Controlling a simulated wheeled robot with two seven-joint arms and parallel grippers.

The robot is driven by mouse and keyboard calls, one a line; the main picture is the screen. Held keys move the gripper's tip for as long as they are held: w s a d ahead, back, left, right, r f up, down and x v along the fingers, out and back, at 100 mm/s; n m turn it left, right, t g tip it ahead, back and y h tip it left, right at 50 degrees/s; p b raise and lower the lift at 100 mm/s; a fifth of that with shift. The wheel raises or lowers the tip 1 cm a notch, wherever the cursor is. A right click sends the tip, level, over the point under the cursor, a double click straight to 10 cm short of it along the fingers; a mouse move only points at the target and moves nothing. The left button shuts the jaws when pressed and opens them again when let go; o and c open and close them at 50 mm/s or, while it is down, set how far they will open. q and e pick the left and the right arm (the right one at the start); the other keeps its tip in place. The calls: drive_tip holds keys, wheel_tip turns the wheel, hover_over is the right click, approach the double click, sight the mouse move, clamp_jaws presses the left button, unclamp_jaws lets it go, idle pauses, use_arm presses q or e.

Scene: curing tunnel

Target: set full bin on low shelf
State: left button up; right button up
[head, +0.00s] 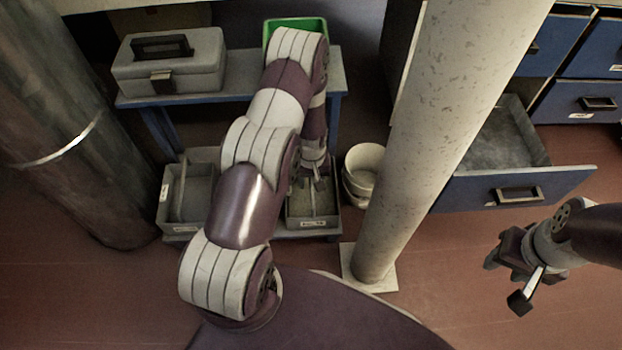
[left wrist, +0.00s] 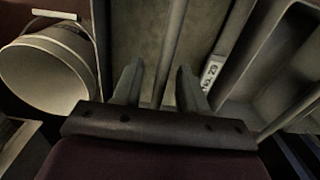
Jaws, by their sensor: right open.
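A grey bin (head: 333,214) with a lengthwise bar across its top stands on the low shelf (head: 268,233) of the blue-framed bench. Its contents look dull grey and are partly hidden by my arm. My left gripper (head: 316,178) is down at this bin. In the left wrist view its fingers (left wrist: 159,80) stand apart on either side of the bar (left wrist: 172,45); a firm hold cannot be made out. A second grey bin (head: 163,212), with a similar bar, stands to the left on the same shelf.
A grey toolbox (head: 200,72) and a green bin (head: 297,22) are on the bench top. A white bucket (head: 362,165) stands right of the shelf, beside a pale column (head: 440,130). An open blue drawer (head: 560,188) juts out behind my right gripper. A dark pillar (head: 75,150) is at left.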

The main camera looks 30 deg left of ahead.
use_arm(q)
drive_tip(key=s+d+r+m+p, duration=0.1)
drive_tip(key=s+d+r+p, duration=0.1)
drive_tip(key=r, duration=0.7)
drive_tip(key=s+d+r+m+p, duration=0.1)
drive_tip(key=r+p, duration=0.1)
drive_tip(key=r, duration=0.7)
drive_tip(key=s+d+r+m+p, duration=0.1)
drive_tip(key=s+d+r+p, duration=0.1)
drive_tip(key=r, duration=0.6)
drive_tip(key=s+d+r+m+t, duration=0.1)
drive_tip(key=s+d+r+m, duration=0.2)
drive_tip(key=s+r, duration=0.4)
drive_tip(key=shift+s, duration=0.9)
drive_tip(key=shift+d+r, duration=0.1)
drive_tip(key=shift+r, duration=0.05)
